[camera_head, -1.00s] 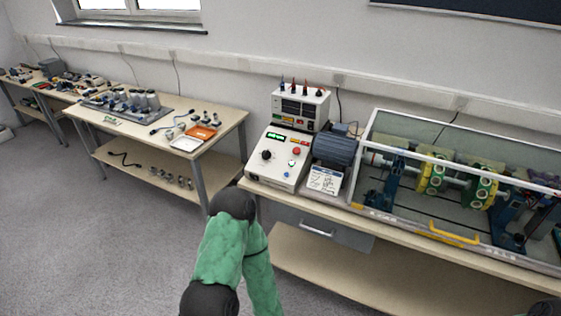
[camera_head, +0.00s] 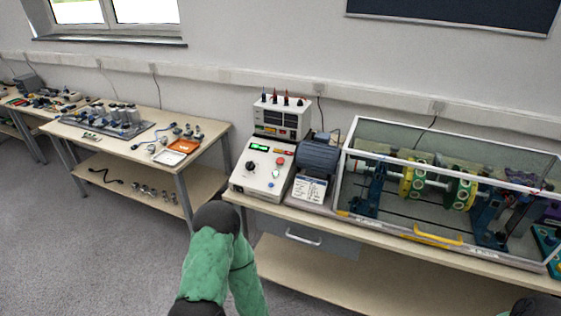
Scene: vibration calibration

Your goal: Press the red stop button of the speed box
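The speed box (camera_head: 251,180) is a white, sloped control box at the left end of the right-hand table. It has a small green display (camera_head: 259,147), a black knob (camera_head: 249,166) and several small buttons. A red button (camera_head: 280,161) is on the right part of its panel, and a small blue one (camera_head: 271,185) is near its front edge. One of my green and black arms rises from the bottom of the view, in front of the table and below the box. Neither of my grippers shows.
A grey motor (camera_head: 318,157) and a printed card (camera_head: 308,188) stand right of the box, beside a clear-covered rig with a yellow handle (camera_head: 437,241). A meter unit (camera_head: 282,118) stands behind the box. A drawer (camera_head: 306,237) is under the tabletop. A cluttered bench is at left.

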